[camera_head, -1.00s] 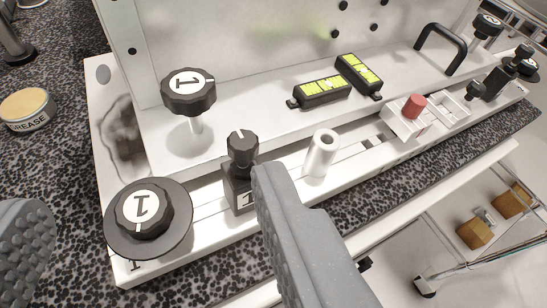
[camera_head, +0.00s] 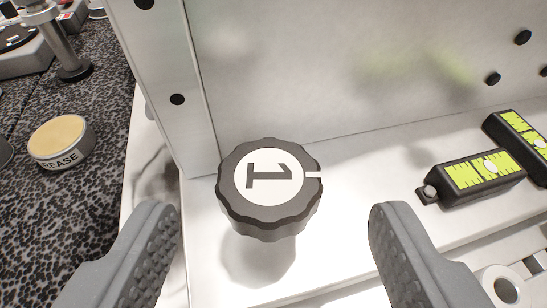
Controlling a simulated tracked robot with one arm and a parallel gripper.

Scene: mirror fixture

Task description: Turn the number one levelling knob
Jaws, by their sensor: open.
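A black knob with a scalloped rim and a white disc marked "1" (camera_head: 262,190) stands above the white fixture ledge in the middle of the view. A white index mark shows at its right rim. My gripper (camera_head: 278,232) is open, with one grey finger to the left of the knob and the other to the right. Neither finger touches the knob. The knob's stem is hidden beneath its head. Two black spirit levels with yellow-green faces, one of them nearer (camera_head: 474,177), sit on the ledge at the right.
The upright white plate (camera_head: 330,70) rises close behind the knob. A white cylinder (camera_head: 499,288) shows at the lower right. A grease tin (camera_head: 60,142) stands on the speckled black table at the left, with a metal post (camera_head: 62,45) behind it.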

